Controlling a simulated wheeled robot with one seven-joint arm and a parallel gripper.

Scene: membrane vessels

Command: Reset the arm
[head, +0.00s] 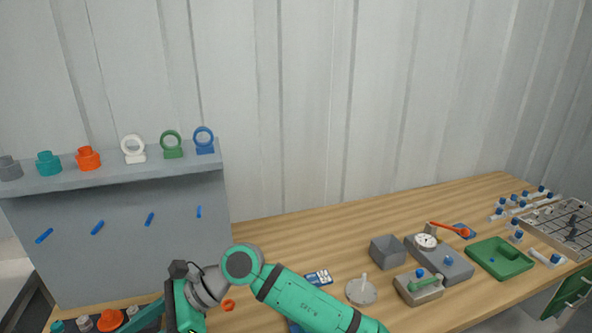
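My teal and grey arm (300,300) enters at the bottom centre and bends at a round joint. It runs left to a grey wrist (207,287) with a black part at its top. The teal end of the arm points down and is cut off by the bottom edge. My gripper's fingers are not visible, so I cannot tell whether they hold anything. The wrist is in front of the grey shelf unit (130,245), near its lower right side.
The wooden table (300,240) is clear behind my arm. A grey box (388,251), gauge block (440,262), white disc (361,291), green tray (500,258) and metal rack (560,226) stand to the right. Coloured fittings and rings (172,145) line the shelf top.

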